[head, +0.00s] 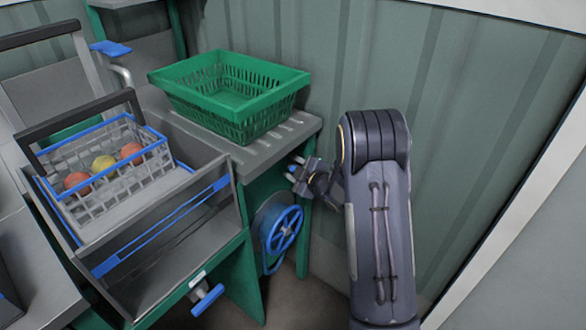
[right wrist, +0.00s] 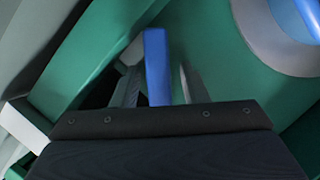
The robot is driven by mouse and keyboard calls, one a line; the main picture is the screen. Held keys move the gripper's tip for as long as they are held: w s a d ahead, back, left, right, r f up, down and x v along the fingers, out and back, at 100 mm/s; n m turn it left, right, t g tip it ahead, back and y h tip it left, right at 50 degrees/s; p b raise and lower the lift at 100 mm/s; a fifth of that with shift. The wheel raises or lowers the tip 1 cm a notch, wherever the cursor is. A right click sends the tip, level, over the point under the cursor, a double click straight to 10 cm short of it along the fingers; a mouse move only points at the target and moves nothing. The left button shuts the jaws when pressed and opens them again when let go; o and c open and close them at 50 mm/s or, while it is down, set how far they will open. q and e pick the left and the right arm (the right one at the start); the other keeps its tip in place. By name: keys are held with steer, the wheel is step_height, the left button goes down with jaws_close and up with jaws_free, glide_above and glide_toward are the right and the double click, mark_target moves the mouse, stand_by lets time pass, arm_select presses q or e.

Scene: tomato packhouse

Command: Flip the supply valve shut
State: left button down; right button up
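A blue lever handle (right wrist: 157,65) stands between the two grey fingers of my right gripper (right wrist: 160,88) in the right wrist view. The fingers are open around it, with a narrow gap on its right side; I cannot tell whether the left finger touches it. In the head view my right gripper (head: 297,172) is at the right end of the green-framed bench, where small blue parts show between its fingers. The lever's base is mostly hidden there. My left gripper is not in view.
A blue handwheel (head: 283,230) sits just below the right gripper. A blue handle (head: 207,300) is lower left, and a blue-topped tap (head: 110,48) upper left. A green crate (head: 230,115) stands on the bench. A wire basket (head: 150,165) holds several tomatoes. A corrugated wall is close behind.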

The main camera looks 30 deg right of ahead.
steer(key=shift+w, duration=0.3)
jaws_close()
steer(key=shift+f+b, duration=0.15)
steer(key=shift+b, duration=0.3)
steer(key=n+t+b, duration=0.1)
steer(key=n+b, duration=0.1)
steer(key=b, duration=0.3)
steer(key=n+h+b, duration=0.1)
steer(key=n+b, duration=0.1)
steer(key=b, duration=0.4)
steer(key=n+t+b, duration=0.1)
steer(key=b, duration=0.4)
steer(key=shift+f+n+t+b, duration=0.3)
steer(key=shift+f+n+b, duration=0.05)
steer(key=shift+f+n, duration=0.05)
steer(key=shift+r+n+b, duration=0.25)
steer(key=shift+n+b, duration=0.35)
steer(key=shift+b, duration=0.35)
jaws_free()
